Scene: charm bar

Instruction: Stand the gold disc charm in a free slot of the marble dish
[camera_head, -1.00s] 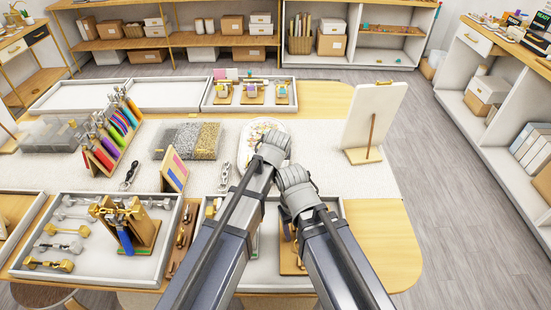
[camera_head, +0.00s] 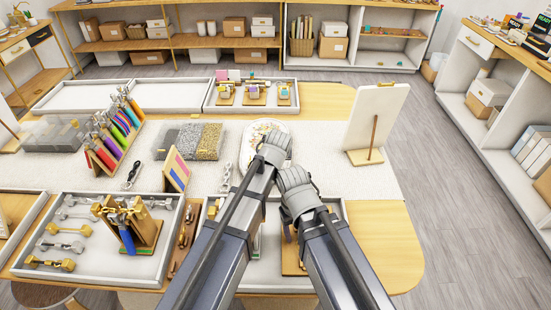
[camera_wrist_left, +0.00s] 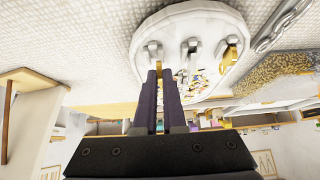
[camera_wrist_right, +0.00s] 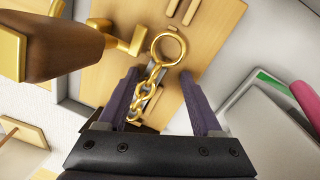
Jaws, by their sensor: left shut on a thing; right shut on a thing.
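The marble dish (camera_head: 256,131) is a pale round dish on the mat, partly hidden by my left gripper (camera_head: 275,143). In the left wrist view the dish (camera_wrist_left: 182,18) shows several pale slot holders. My left gripper (camera_wrist_left: 160,72) is shut on a thin gold piece (camera_wrist_left: 153,46), seen edge-on at the leftmost holder; it looks like the gold disc charm. Whether it is seated cannot be told. Another gold piece (camera_wrist_left: 231,54) stands at the right holder. My right gripper (camera_wrist_right: 161,75) has a gold chain with a ring (camera_wrist_right: 168,47) between its fingers, above a wooden board.
A white panel on a wooden stand (camera_head: 376,115) is right of the dish. Trays of beads (camera_head: 208,141) and a silver chain (camera_wrist_left: 284,24) lie to the left. A tray with a wooden charm stand (camera_head: 146,233) is front left.

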